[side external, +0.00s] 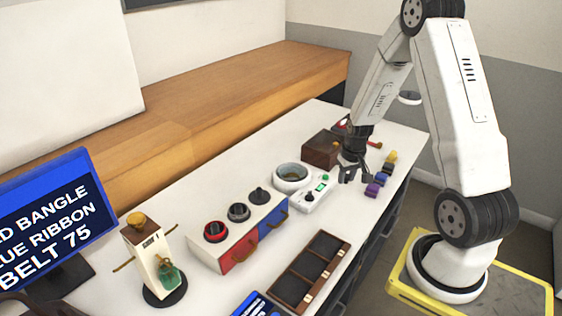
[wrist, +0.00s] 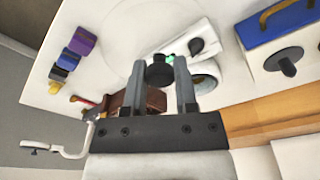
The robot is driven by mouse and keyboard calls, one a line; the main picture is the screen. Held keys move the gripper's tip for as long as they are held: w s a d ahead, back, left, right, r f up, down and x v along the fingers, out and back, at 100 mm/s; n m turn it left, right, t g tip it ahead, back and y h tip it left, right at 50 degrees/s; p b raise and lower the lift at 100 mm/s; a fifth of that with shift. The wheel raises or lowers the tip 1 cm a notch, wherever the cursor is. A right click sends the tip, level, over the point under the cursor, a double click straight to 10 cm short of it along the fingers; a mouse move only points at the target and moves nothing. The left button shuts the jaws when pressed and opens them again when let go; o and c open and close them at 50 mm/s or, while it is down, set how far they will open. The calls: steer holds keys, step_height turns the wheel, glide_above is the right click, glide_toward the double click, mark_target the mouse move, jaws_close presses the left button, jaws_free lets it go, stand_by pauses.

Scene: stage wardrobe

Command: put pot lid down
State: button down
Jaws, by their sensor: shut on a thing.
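My gripper (wrist: 159,86) is shut on the black knob (wrist: 158,71) of the pot lid. The lid (wrist: 125,42) looks like a faint clear disc beyond the fingers in the wrist view; the white table shows through it. In the side external view my gripper (side external: 354,176) is low over the far part of the table, and the lid is too faint to make out there. The round pale pot (side external: 277,176) stands open, left of my gripper. In the wrist view the pot (wrist: 207,83) shows partly behind the right finger. Whether the lid touches the table cannot be told.
A white device with a dial (side external: 310,197) sits beside the pot. A brown box (side external: 321,152) is behind my gripper, and several coloured blocks (side external: 377,180) are right of it. A red and blue drawer unit (side external: 242,240) and a dark compartment tray (side external: 290,287) lie nearer.

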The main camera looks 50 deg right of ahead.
steer(key=s+a+f, duration=0.1)
steer(key=s+a, duration=0.1)
steer(key=s, duration=0.9)
steer(key=shift+s+a+f, duration=0.3)
steer(key=shift+f, duration=0.05)
steer(key=shift+d, duration=0.1)
steer(key=w+d+f, duration=0.1)
steer(key=w, duration=0.1)
steer(key=w+d+f, duration=0.2)
steer(key=w, duration=0.1)
steer(key=w+d+f, duration=0.1)
steer(key=w+d, duration=0.1)
steer(key=shift+w+d+f, duration=0.15)
steer(key=shift+w+d, duration=0.05)
steer(key=shift+w, duration=0.05)
glide_above(348, 210)
steer(key=shift+s+a+f, duration=0.15)
steer(key=shift+f, duration=0.7)
steer(key=shift+s+a+f, duration=0.1)
steer(key=shift+a+f, duration=0.05)
steer(key=shift+f, duration=0.7)
steer(key=shift+s+a+f, duration=0.15)
steer(key=shift+f, duration=0.7)
steer(key=shift+w+d+f, duration=0.15)
steer(key=shift+w+f, duration=0.05)
steer(key=shift+f, duration=1.65)
steer(key=shift+f, duration=0.1)
